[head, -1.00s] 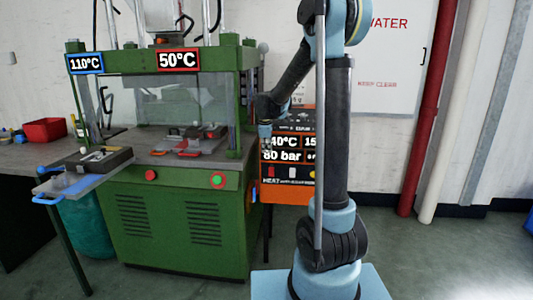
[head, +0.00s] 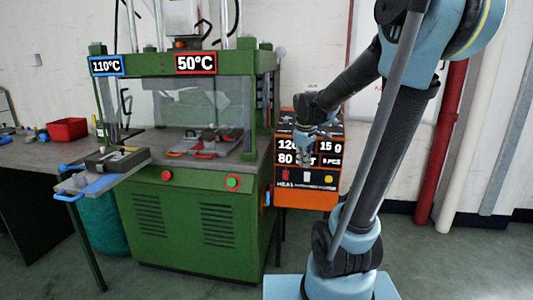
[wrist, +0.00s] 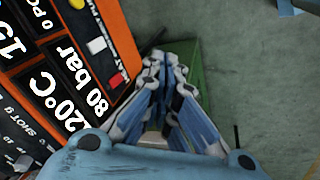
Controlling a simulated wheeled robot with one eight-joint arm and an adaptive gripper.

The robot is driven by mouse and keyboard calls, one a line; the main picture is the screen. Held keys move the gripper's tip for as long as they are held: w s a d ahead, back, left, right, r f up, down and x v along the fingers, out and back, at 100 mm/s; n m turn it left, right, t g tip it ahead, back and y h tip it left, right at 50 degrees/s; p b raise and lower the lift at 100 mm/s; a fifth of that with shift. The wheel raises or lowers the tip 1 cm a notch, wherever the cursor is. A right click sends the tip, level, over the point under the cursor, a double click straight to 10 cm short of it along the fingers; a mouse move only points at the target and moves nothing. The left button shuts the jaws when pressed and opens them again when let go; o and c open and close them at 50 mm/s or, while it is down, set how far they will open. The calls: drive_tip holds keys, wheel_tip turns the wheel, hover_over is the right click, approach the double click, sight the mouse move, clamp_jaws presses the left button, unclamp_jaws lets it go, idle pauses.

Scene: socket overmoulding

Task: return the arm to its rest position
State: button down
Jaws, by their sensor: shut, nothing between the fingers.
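My arm stands at the right of the head view, with its forearm reaching left. My gripper (head: 304,158) hangs from the wrist in front of the orange and black control panel (head: 305,201), partly covering its figures. In the wrist view, the fingers of my gripper (wrist: 166,58) are together with nothing between them. The panel (wrist: 133,27) fills the left of that view, beside the fingers. I cannot tell the exact gap between gripper and panel.
The green press (head: 185,222) stands left of the panel, with red and grey parts on its bed. A tray (head: 85,183) with blue handles sticks out at its left. A red bin (head: 67,129) sits on the bench behind. Grey floor (wrist: 265,90) is clear right of the gripper.

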drive_tip(key=s+d+f+m, duration=0.1)
drive_tip(key=s+f+m, duration=0.2)
drive_tip(key=s, duration=0.5)
drive_tip(key=s+d+f+m, duration=0.2)
drive_tip(key=s+f+m, duration=0.1)
drive_tip(key=s, duration=0.5)
drive_tip(key=s+d+f+m+g, duration=0.1)
drive_tip(key=s+f+m, duration=0.2)
drive_tip(key=s, duration=0.5)
drive_tip(key=shift+s+d+f+m+y, duration=0.15)
drive_tip(key=shift+s+f+m+y, duration=0.15)
drive_tip(key=shift+s, duration=0.1)
drive_tip(key=shift+w+f, duration=0.2)
drive_tip(key=shift+w, duration=0.3)
